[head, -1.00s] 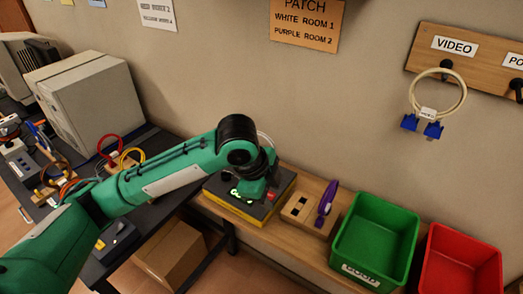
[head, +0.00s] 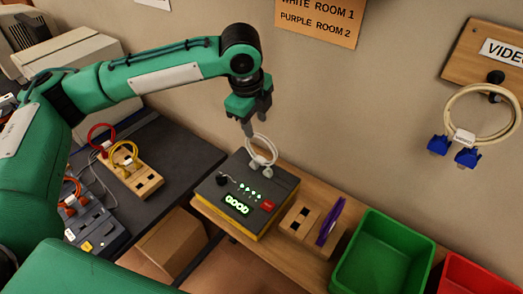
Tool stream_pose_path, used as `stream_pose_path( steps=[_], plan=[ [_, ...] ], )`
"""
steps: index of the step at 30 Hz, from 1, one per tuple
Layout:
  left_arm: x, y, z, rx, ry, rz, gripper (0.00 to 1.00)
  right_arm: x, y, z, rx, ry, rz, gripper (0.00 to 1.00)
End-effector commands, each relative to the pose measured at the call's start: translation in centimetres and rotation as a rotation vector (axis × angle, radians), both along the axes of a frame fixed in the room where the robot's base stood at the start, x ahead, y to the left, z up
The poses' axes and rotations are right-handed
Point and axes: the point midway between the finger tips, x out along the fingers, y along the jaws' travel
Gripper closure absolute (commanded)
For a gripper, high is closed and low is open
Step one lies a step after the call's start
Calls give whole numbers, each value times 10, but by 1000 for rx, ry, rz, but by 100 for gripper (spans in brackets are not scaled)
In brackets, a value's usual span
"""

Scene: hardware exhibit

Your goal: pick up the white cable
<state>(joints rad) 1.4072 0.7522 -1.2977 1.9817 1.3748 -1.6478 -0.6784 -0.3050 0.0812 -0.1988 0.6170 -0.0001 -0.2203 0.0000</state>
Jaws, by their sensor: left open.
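A coiled white cable (head: 262,150) stands at the back edge of the dark tester box (head: 226,193), whose lit green display reads GOOD. My left gripper (head: 257,124) points down just above the coil, its fingers apart. The fingertips are close to the top of the coil; I cannot tell whether they touch it. My right gripper is not in view.
A wooden block with a purple cable (head: 330,222), a green bin (head: 383,255) and a red bin (head: 467,275) stand to the right. A cream cable with blue plugs (head: 455,125) hangs on the wall. Red and yellow cables (head: 123,155) are at left.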

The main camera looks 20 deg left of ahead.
Motion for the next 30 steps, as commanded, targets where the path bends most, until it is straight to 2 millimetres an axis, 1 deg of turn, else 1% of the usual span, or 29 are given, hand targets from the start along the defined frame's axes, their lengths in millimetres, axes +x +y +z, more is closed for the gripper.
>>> stream_pose_path(
  steps=[1,2,3,5,8,12,15,17,18,21,24,27,29,30],
  plan=[
    [1,0,-9,1,5,0,60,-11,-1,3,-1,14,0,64],
    [2,-1,-14,1,3,0,60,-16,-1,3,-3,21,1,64],
    [4,-1,-21,1,3,0,60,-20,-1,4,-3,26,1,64],
    [5,-2,-29,1,3,0,60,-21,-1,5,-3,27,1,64],
    [7,-2,-37,0,1,-1,60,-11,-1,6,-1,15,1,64],
    [10,-3,-45,0,1,-1,60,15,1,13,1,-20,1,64],
    [14,-4,-58,1,4,-1,60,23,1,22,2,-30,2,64],
    [17,-5,-67,2,3,-1,60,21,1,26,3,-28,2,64],
    [18,-6,-74,1,2,-1,60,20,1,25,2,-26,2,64],
    [20,-6,-85,1,1,0,60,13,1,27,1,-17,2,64],
    [20,-6,-89,-1,0,-1,60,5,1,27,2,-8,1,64],
    [21,-6,-90,-1,-1,-1,60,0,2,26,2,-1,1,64],
    [21,-6,-90,-1,-1,-1,60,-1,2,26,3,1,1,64],
    [21,-6,-90,-1,-1,-1,62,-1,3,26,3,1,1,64]
  ],
)
